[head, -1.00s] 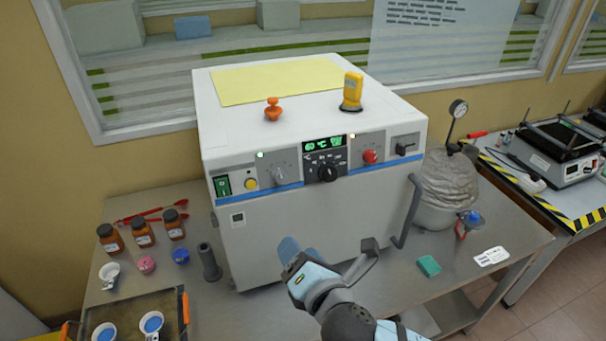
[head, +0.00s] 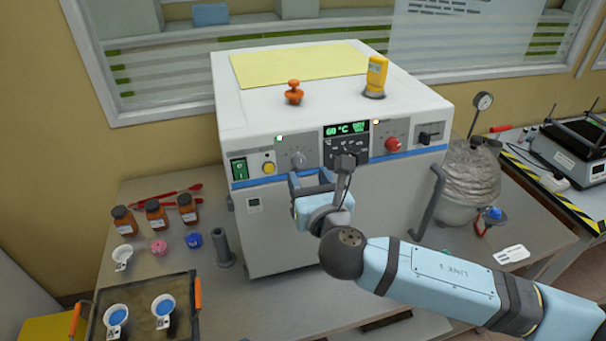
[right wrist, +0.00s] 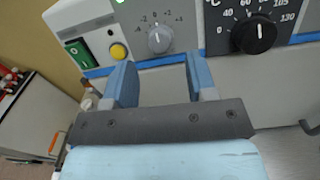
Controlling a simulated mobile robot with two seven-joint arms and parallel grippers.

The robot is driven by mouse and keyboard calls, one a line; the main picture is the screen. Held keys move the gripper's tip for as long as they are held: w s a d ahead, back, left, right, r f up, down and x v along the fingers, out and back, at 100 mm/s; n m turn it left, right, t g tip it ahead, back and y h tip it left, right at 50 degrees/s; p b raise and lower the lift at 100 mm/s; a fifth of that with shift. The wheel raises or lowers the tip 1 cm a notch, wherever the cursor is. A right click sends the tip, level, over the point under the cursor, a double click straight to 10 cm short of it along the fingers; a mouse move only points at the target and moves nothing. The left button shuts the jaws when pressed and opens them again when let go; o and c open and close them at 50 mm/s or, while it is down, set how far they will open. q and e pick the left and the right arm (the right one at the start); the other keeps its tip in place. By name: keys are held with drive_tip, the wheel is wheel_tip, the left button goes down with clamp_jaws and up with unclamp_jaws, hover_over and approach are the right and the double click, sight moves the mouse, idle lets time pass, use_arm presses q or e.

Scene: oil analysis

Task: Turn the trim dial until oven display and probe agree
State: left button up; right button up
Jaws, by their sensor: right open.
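The grey trim dial (head: 297,158) is on the oven's front panel, left of the green-lit oven display (head: 346,129), which reads 60 °C. In the right wrist view the dial (right wrist: 159,38) has a scale with minus and plus numbers around it. A yellow handheld device (head: 376,76), probably the probe, stands on the oven top; its reading is too small to tell. My right gripper (right wrist: 160,74) is open and empty, with the dial beyond and between its blue fingers, apart from it. My left gripper is out of view.
A black knob (right wrist: 253,32) sits right of the dial, with a red knob (head: 392,144) farther right. A yellow button (head: 268,168) and green switch (head: 239,168) are at the left. The oven handle (head: 430,200) sticks out. Brown bottles (head: 155,214) stand left on the bench.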

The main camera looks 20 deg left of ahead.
sight(301, 165)
drive_tip(key=b+x, duration=0.1)
drive_tip(key=x, duration=0.2)
drive_tip(key=shift+w+a, duration=0.15)
drive_tip(key=shift+w, duration=0.05)
drive_tip(key=shift+w+a, duration=0.15)
drive_tip(key=shift+w, duration=0.05)
drive_tip(key=shift+c, duration=0.7)
drive_tip(key=c, duration=0.8)
